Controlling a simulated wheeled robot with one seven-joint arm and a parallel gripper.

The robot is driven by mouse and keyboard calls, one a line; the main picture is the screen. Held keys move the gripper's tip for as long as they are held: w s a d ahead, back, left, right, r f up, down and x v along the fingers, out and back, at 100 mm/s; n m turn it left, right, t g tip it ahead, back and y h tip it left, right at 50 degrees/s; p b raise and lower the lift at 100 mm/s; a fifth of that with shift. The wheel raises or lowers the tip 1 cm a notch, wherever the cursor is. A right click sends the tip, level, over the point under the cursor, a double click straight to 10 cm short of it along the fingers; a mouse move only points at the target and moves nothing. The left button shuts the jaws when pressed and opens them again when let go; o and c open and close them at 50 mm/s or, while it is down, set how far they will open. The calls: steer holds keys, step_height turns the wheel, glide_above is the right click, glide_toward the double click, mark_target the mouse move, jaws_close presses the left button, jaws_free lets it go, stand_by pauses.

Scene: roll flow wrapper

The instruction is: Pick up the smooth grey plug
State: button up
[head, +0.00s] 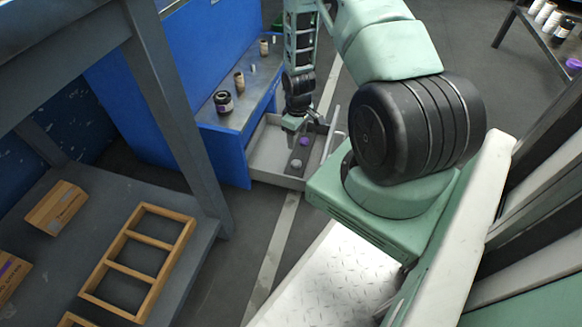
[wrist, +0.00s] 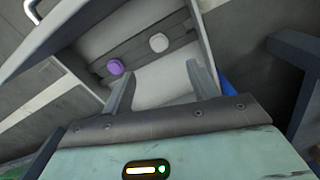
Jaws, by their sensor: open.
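The smooth grey plug (head: 296,163) is a small pale round piece on a dark strip (wrist: 138,53) inside an open grey drawer. In the wrist view the plug (wrist: 158,42) sits ahead of my fingertips, roughly between their lines. A purple round piece (wrist: 115,67) sits on the same strip to its left; it also shows in the head view (head: 304,141). My gripper (wrist: 161,70) is open and empty above the drawer, with a clear gap to the plug. In the head view my gripper (head: 305,122) is small and partly hides the drawer's far part.
The drawer's walls (head: 268,177) surround the strip, and its handle is at the right. The blue cabinet's top (head: 245,105) holds several jars. A grey table (head: 60,185) at left carries a wooden frame (head: 142,255) and boxes. Another table with jars stands at upper right.

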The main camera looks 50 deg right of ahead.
steer(key=b, duration=0.4)
glide_above(296, 163)
step_height(296, 163, down, 8)
steer(key=shift+s+f, duration=0.1)
steer(key=shift+s, duration=0.05)
steer(key=f+b, duration=0.4)
steer(key=f, duration=0.1)
steer(key=shift+w+d+f, duration=0.1)
steer(key=shift+w, duration=0.1)
steer(key=c, duration=1.1)
